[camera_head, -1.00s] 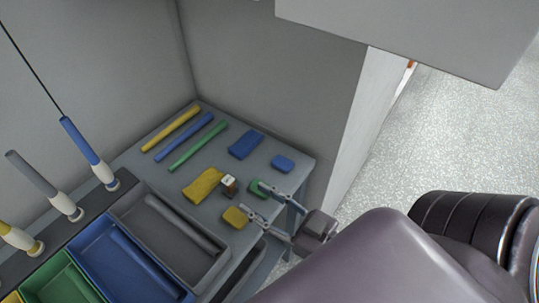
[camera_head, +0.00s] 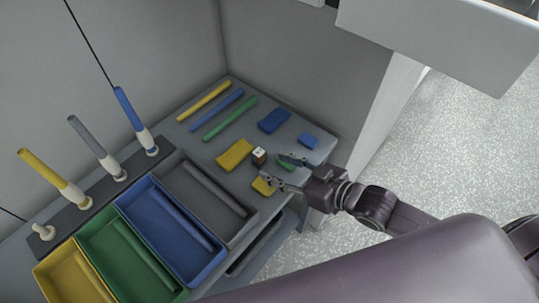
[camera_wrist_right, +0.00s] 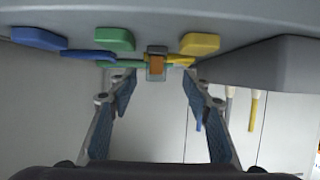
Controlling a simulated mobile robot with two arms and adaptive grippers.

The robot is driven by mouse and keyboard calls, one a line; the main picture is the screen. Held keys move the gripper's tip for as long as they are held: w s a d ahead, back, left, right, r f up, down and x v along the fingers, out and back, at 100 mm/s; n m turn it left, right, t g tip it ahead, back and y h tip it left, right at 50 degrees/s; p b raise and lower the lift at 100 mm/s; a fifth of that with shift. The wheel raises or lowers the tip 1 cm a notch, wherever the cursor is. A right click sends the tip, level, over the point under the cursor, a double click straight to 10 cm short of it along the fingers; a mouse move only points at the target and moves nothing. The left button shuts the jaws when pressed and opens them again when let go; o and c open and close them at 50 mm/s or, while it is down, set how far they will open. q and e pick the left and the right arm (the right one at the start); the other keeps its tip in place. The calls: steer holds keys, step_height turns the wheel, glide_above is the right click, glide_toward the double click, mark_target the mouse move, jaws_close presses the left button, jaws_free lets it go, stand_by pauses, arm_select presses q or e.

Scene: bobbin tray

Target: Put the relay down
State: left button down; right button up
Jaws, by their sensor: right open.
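The relay (camera_head: 259,155), a small block with a white top and a brown side, stands upright on the grey table among the coloured blocks. It also shows in the right wrist view (camera_wrist_right: 156,66), just beyond the fingertips and roughly centred between them. My right gripper (camera_head: 275,169) is open and empty, its fingers pointing at the relay from the right side of the head view. In the wrist view its two fingers (camera_wrist_right: 155,84) are spread wide with nothing between the pads. My left gripper is not in view.
Blue blocks (camera_head: 274,120) and coloured rods (camera_head: 230,118) lie farther back. A grey tray (camera_head: 172,181) stands to the left, beside blue, green and yellow trays.

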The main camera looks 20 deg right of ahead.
mark_target(264, 159)
steer(key=shift+w+a+f, duration=0.2)
steer(key=shift+w+f, duration=0.05)
steer(key=shift+w, duration=0.35)
steer(key=shift+x, duration=0.75)
steer(key=shift+w+a, duration=0.2)
steer(key=shift+w, duration=0.2)
steer(key=p+x, duration=0.1)
steer(key=x, duration=0.2)
steer(key=shift+w, duration=0.2)
steer(key=shift+w+a+f, duration=0.2)
steer(key=shift+w+a, duration=0.1)
steer(key=shift+w, duration=0.05)
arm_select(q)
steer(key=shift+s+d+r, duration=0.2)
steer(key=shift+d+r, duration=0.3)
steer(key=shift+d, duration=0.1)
arm_select(e)
jaws_close()
